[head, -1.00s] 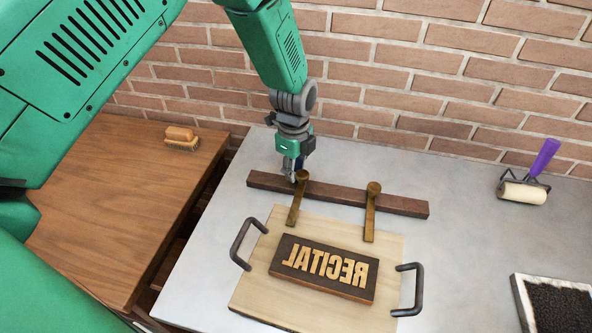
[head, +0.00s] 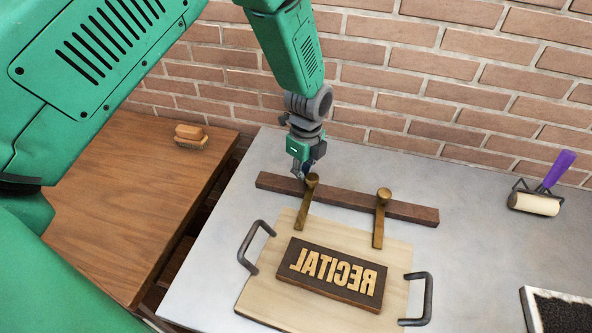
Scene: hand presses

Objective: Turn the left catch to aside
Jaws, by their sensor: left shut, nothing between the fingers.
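Two brass catches are mounted on a dark wooden bar (head: 345,199) at the back of the grey table. The left catch (head: 304,209) has a round knob at its top, and its arm points toward me over the back edge of the pale board (head: 260,290). The right catch (head: 379,222) points the same way. My left gripper (head: 304,178) is shut and empty, pointing down just left of the left catch's knob. I cannot tell whether it touches the knob. My right gripper is not in view.
A dark block with raised reversed letters (head: 332,274) lies on the board between two black handles. A purple-handled roller (head: 537,198) and an ink tray (head: 555,312) are at the right. A brush (head: 190,137) sits on the wooden table at left.

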